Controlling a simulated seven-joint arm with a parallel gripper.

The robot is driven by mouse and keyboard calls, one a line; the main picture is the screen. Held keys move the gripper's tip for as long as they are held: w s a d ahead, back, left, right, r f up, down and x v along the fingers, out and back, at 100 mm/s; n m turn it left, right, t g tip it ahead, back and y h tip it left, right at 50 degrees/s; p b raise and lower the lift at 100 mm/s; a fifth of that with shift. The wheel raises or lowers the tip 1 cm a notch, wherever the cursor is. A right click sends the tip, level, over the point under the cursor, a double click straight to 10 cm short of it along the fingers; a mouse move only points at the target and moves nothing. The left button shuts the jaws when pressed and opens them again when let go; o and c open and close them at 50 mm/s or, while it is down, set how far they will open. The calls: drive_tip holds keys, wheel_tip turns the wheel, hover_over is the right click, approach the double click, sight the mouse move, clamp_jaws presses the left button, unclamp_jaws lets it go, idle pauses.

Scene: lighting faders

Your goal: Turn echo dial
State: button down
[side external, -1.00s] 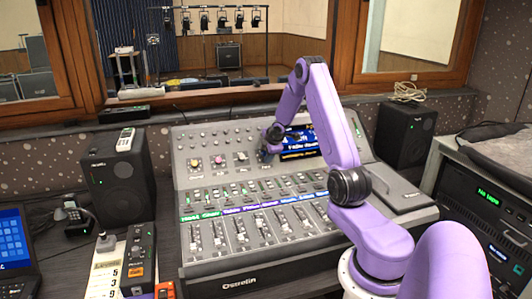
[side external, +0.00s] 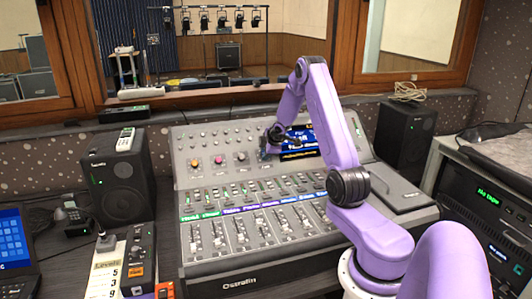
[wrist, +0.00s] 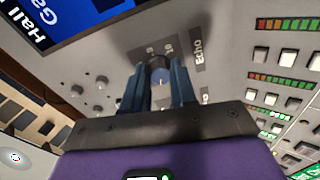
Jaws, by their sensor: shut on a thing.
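The echo dial (wrist: 160,72) is a small round dark knob with a bluish face and a pale pointer mark. It stands on the grey console, with a printed "Echo" label (wrist: 198,52) beside it in the wrist view. My gripper (wrist: 161,80) has its two blue-grey fingers shut on the dial, one on each side. In the side external view my gripper (side external: 264,153) is down at the upper panel of the console (side external: 232,272), left of the screen. There the dial is hidden by my gripper.
A lit screen (side external: 299,150) lies close to the right of my gripper. Several other knobs stand to its left, including an orange one (side external: 194,163) and a pink one (side external: 218,160). Rows of buttons and faders (side external: 240,231) lie in front. Black speakers (side external: 118,178) flank the console.

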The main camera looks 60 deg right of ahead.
drive_tip(key=m, duration=0.3)
drive_tip(key=shift+s+m, duration=0.1)
drive_tip(key=shift+m, duration=0.2)
drive_tip(key=shift+f+m+h, duration=0.1)
drive_tip(key=shift+m+h, duration=0.2)
drive_tip(key=shift+m, duration=1.6)
drive_tip(key=c, duration=0.9)
unclamp_jaws()
drive_tip(key=shift+a, duration=0.1)
drive_tip(key=shift+t, duration=0.3)
drive_tip(key=v, duration=1.7)
drive_tip(key=shift+s, duration=0.1)
